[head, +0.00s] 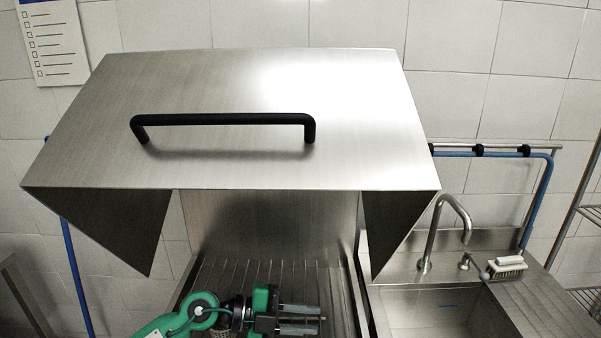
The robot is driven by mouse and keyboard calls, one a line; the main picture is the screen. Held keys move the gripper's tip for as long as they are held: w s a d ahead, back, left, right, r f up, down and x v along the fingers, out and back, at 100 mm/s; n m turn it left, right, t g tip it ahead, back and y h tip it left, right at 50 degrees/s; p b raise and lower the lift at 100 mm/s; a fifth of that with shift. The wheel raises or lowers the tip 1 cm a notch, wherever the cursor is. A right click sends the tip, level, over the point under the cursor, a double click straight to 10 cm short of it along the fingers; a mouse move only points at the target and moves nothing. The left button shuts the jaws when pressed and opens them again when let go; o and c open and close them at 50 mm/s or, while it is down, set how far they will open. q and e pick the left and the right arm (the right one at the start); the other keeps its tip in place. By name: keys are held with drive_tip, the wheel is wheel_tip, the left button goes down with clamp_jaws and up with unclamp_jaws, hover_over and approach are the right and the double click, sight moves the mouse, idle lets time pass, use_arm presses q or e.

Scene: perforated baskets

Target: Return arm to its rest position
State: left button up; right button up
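My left arm comes in at the bottom, with green and black links. Its gripper (312,319) points to the right, with two grey fingers side by side and a gap between them. It looks open, with nothing seen between the fingers. It shows in front of the ribbed metal surface (235,275) under the raised steel hood (350,155). My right gripper is out of view.
The hood has a black bar handle (225,120) and sloping side panels, and overhangs the ribbed surface. At the right are a sink (430,308), a curved tap (462,215), a brush (508,268) and a blue hose (540,195). A wire rack stands at the far right.

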use_arm(q)
wheel_tip(320, 180, up, 5)
drive_tip(key=n+t+h, duration=0.3)
drive_tip(key=t+h, duration=0.1)
drive_tip(key=w+a+r+n+t+y, duration=0.1)
drive_tip(key=w+a+n+t+y, duration=0.1)
drive_tip(key=a+n+t+y, duration=0.95)
drive_tip(key=s+a+f+n+g+y, duration=0.2)
drive_tip(key=s+a+f+n+y, duration=0.15)
drive_tip(key=a+f+n, duration=0.35)
drive_tip(key=s+a+f+n+g+y, duration=0.1)
drive_tip(key=s+a+f+n+y, duration=0.2)
drive_tip(key=f+n+y, duration=0.45)
drive_tip(key=s+a+f+m+g+h, duration=0.1)
drive_tip(key=s+f+g+h, duration=0.1)
drive_tip(key=s+f+g, duration=0.6)
drive_tip(key=s+a+f+m+g+h, duration=0.1)
drive_tip(key=s+f+g, duration=0.3)
drive_tip(key=s, duration=0.9)
wheel_tip(320, 180, down, 29)
drive_tip(key=w, duration=0.1)
drive_tip(key=s+a+f, duration=0.3)
drive_tip(key=s+f, duration=1.7)
drive_tip(key=f, duration=0.2)
drive_tip(key=shift+f+m+g, duration=0.15)
drive_tip(key=shift+m+g, duration=0.25)
drive_tip(key=shift+g, duration=0.05)
